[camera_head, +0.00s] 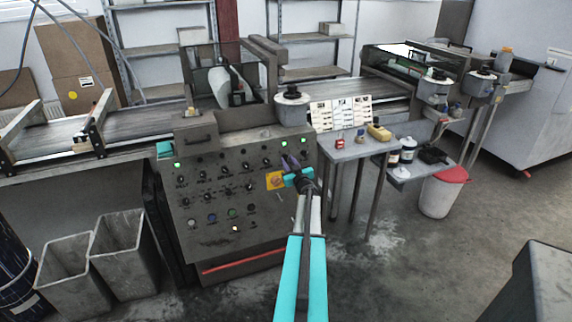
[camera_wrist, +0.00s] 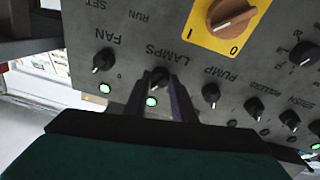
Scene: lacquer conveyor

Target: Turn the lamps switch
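The lamps switch (camera_wrist: 160,76) is a small dark knob on the grey control panel (camera_head: 213,233). In the wrist view the panel lettering is upside down and the word LAMPS is beside the knob. My gripper (camera_wrist: 161,80) has its two dark fingers at the knob, one on each side. I cannot tell whether they press on it or stand just apart. A green light (camera_wrist: 151,101) is lit by this knob. In the head view my gripper (camera_head: 291,163) is at the panel's upper right and covers the switch.
The fan knob (camera_wrist: 103,60) and pump knob (camera_wrist: 211,95) flank the lamps switch. An orange rotary switch on a yellow plate (camera_wrist: 205,39) is close by. A small table (camera_head: 352,150) with bottles stands right of the panel. Open floor (camera_head: 400,270) lies at right.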

